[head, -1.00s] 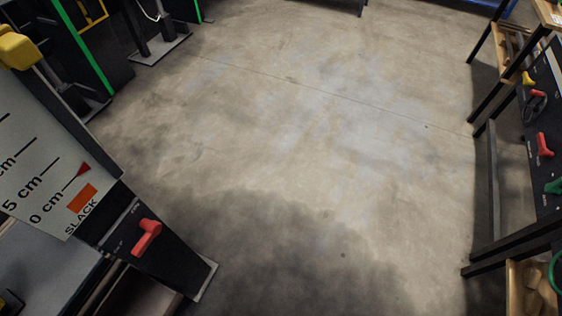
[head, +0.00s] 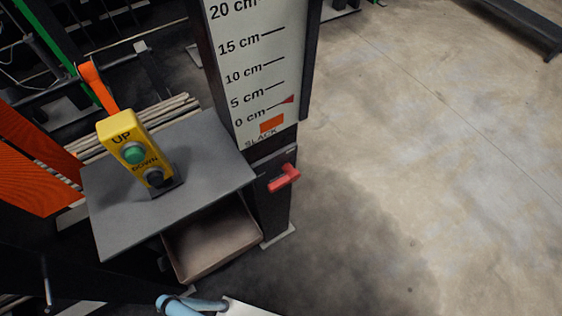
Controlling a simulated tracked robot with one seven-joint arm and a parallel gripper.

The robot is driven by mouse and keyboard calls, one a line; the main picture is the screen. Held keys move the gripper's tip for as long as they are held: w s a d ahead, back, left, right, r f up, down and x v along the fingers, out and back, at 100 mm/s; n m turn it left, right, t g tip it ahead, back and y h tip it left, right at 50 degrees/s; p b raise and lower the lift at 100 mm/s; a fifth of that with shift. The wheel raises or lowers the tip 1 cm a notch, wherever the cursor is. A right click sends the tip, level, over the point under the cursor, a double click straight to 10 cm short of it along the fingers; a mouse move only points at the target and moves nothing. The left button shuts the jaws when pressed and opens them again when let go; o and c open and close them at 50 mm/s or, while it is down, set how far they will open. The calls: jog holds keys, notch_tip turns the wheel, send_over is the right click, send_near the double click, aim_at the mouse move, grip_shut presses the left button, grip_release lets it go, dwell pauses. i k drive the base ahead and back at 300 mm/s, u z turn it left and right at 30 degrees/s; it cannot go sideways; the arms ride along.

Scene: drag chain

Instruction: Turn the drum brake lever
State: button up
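A red lever handle (head: 284,178) sits on the dark lower part of a post, below a slack scale. An orange lever (head: 97,85) rises at the left, behind a yellow control box. The frames show no label that tells which of them is the drum brake lever. A ribbed orange surface (head: 35,175), perhaps the drum, is at the left edge and partly cut off. My gripper is not in view. Only blue and white parts of my arm show at the bottom edge, well below both levers.
The yellow UP/DOWN box (head: 135,153) stands on a grey shelf (head: 215,150), above an open bin (head: 212,245). The scale post (head: 262,60) has a red pointer (head: 287,100) near its low end. Clear concrete floor (head: 430,150) lies to the right.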

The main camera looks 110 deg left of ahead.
aim_at(293, 174)
jog(key=z, duration=0.25)
jog(key=i, duration=0.15)
jog(key=u, duration=2.2)
jog(key=i, duration=0.15)
jog(key=u, duration=1.5)
jog(key=k, duration=0.95)
jog(key=u, duration=0.1)
jog(key=i, duration=0.95)
